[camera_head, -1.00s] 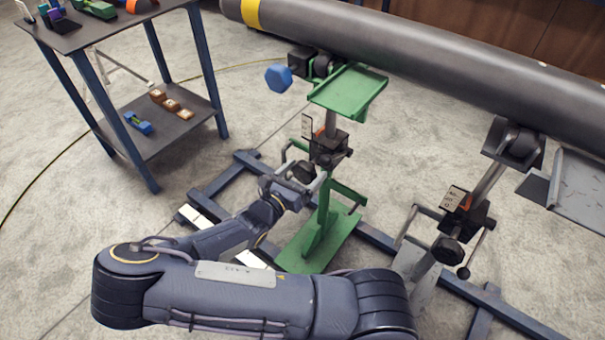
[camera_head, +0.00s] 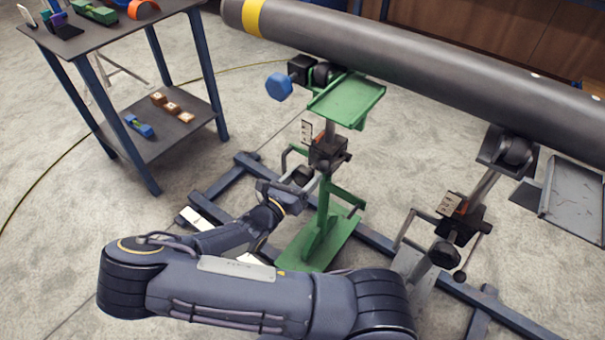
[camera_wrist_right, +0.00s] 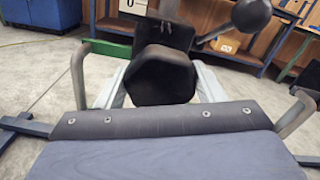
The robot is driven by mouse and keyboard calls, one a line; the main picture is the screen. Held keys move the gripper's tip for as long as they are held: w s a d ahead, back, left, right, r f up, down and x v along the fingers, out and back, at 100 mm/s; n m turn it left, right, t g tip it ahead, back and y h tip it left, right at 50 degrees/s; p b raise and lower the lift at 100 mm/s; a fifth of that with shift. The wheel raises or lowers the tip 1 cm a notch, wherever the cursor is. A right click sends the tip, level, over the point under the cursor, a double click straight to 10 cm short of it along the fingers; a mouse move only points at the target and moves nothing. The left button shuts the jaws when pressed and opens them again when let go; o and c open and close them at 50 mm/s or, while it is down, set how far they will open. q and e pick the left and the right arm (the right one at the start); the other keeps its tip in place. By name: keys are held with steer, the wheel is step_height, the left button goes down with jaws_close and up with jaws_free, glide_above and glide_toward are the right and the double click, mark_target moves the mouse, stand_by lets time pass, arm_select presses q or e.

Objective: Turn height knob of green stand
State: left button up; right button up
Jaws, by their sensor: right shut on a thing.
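The green stand (camera_head: 345,100) stands under the grey pipe, with a green tray top, a grey post and a green foot. Its black height knob (camera_head: 303,175) sits low on the dark clamp block, partly hidden by my right gripper. In the right wrist view the knob (camera_wrist_right: 162,76) is a black faceted block between the grey fingers. My right gripper (camera_head: 299,172) reaches it from the lower left and is shut on it. A blue hexagonal knob (camera_head: 279,87) sticks out at the stand's upper left. My left gripper is not in view.
The long grey pipe (camera_head: 430,68) with a yellow band lies above. A second, grey stand (camera_head: 460,215) with its own black knob and crank is at right. A blue floor frame (camera_head: 385,240) runs beneath. A dark shelf table (camera_head: 165,130) stands at left.

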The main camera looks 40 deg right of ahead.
steer(key=n+p, duration=0.1)
steer(key=p, duration=0.1)
steer(key=n+p, duration=0.2)
steer(key=shift+r, duration=0.25)
steer(key=n+p, duration=0.2)
steer(key=n, duration=0.1)
steer(key=shift+f, duration=0.1)
steer(key=n+p, duration=0.1)
steer(key=n, duration=0.2)
steer(key=shift+f+p, duration=0.1)
steer(key=shift+p, duration=0.3)
steer(key=n+p, duration=0.1)
steer(key=n, duration=0.4)
steer(key=shift+f+p, duration=0.1)
steer(key=shift+p, duration=0.2)
steer(key=n, duration=0.6)
steer(key=shift+f+p, duration=0.1)
steer(key=shift+p, duration=0.3)
steer(key=shift+n, duration=0.3)
steer(key=shift+a, duration=0.1)
steer(key=o, duration=1)
